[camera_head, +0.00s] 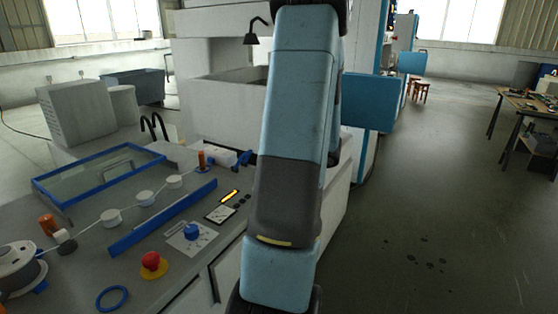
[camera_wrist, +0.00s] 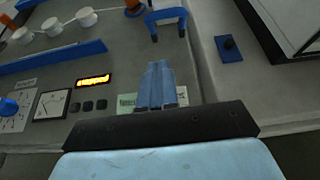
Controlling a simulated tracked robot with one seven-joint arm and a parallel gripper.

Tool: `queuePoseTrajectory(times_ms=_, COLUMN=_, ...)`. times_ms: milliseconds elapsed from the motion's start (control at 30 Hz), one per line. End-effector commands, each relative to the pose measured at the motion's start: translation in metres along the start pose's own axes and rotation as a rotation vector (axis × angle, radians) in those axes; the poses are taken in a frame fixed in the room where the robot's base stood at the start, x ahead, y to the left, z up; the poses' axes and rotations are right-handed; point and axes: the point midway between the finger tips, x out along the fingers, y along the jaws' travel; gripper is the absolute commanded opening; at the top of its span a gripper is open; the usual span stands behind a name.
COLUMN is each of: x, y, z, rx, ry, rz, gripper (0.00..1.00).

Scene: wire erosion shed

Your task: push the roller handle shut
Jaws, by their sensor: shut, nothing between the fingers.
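A blue U-shaped handle (camera_wrist: 167,14), which I take to be the roller handle, stands at the top of the wrist view near an orange roller (camera_wrist: 134,6). In the head view a blue and white fitting (camera_head: 225,157) beside an orange post (camera_head: 201,160) seems to be the same place, partly cut off by my arm. My gripper (camera_wrist: 157,70) shows in the wrist view with its blue fingers together and empty. Its tips point toward the handle, with a visible gap between them. I cannot tell how far the handle is open.
The grey panel carries a blue bar (camera_head: 163,217), white rollers (camera_head: 145,198), a red emergency button (camera_head: 151,261), a blue knob (camera_head: 191,231) and a lit yellow display (camera_wrist: 94,80). A glass-topped blue frame (camera_head: 100,172) lies behind.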

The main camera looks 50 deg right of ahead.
Motion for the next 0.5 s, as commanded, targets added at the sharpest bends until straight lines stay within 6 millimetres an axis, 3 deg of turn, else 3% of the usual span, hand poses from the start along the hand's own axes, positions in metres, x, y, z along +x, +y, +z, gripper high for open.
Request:
queuePoseTrajectory(times_ms=233, x=0.044, y=0.001, z=0.000, rx=0.000, ry=0.000, rz=0.002, gripper=0.00)
queuePoseTrajectory(times_ms=500, x=0.066, y=0.000, z=0.024, rx=-0.002, ry=-0.001, rz=0.000, gripper=0.00)
